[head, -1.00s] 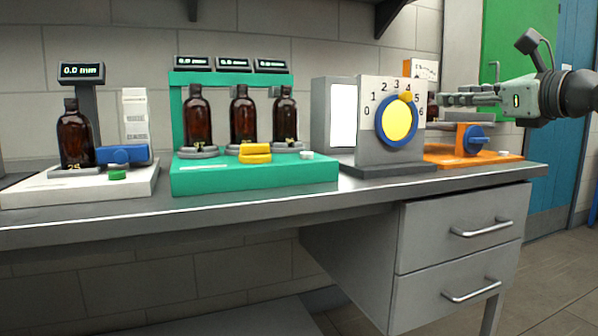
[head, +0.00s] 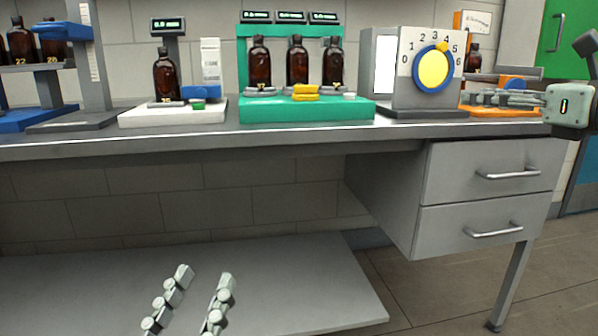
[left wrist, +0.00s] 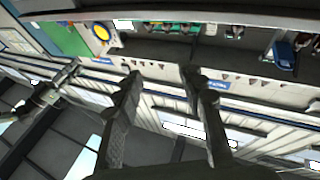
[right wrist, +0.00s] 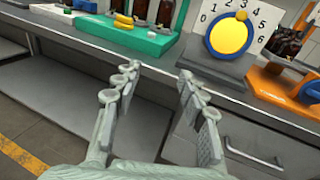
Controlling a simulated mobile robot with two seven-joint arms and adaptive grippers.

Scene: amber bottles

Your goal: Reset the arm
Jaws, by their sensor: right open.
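My left gripper (head: 206,274) is low in the head view, in front of the bench, over the lower shelf. Its two fingers are apart with nothing between them, as the left wrist view (left wrist: 160,78) also shows. My right gripper (head: 470,98) comes in from the right edge, in front of the orange station. In the right wrist view (right wrist: 158,75) its fingers are spread and empty, in front of the bench edge. The amber bottles stand at the stations: one on the white base (head: 166,75), three on the green stand (head: 297,62).
The grey bench (head: 330,134) runs across the view, with two drawers (head: 490,170) at its right. A dial panel with a yellow knob (head: 434,70) stands beside the green base (head: 300,110). A blue station (head: 40,120) with bottles is at the left. The lower shelf (head: 300,285) looks bare.

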